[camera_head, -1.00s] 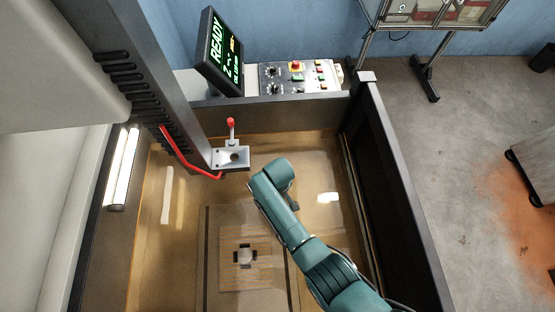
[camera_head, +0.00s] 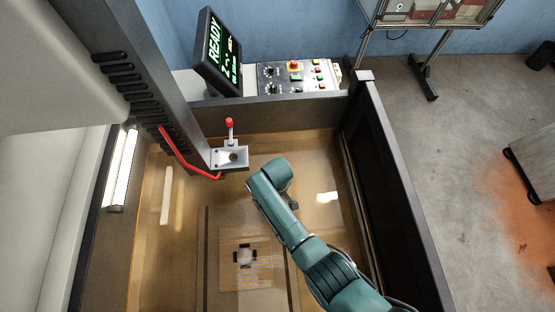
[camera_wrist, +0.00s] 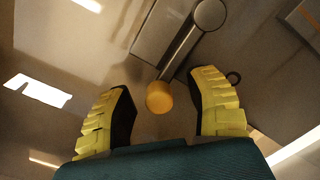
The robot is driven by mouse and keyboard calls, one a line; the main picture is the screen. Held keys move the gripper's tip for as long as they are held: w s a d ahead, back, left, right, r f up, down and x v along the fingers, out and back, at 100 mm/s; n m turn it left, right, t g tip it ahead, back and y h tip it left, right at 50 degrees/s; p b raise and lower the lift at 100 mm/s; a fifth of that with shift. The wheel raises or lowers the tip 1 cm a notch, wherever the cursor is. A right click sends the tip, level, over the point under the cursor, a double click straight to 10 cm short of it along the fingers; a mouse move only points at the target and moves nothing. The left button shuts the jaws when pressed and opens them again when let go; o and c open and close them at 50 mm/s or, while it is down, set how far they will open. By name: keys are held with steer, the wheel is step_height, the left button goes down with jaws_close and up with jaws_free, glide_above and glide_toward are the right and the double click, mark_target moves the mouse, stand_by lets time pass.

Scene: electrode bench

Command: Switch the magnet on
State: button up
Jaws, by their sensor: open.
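A lever with a round amber knob (camera_wrist: 160,97) shows in the wrist view. Its metal arm (camera_wrist: 182,48) runs up to a round pivot on a grey block (camera_wrist: 160,28). My gripper (camera_wrist: 162,84) has two yellow ribbed fingers spread apart, with the knob between their tips in the picture. No contact shows, and the depth between fingers and knob is hard to judge. In the head view my teal arm reaches down into the tank and hides the fingers and most of the lever area. No label for the magnet is readable.
The tank's dark right wall (camera_head: 395,185) stands close to my arm. A plate with a workpiece (camera_head: 246,257) lies on the tank floor. A red-knobbed lever (camera_head: 230,126) sits on the machine head. Behind are a READY screen (camera_head: 218,52) and a button panel (camera_head: 292,78).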

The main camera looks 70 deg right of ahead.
step_height(320, 180, up, 12)
stand_by(0.3)
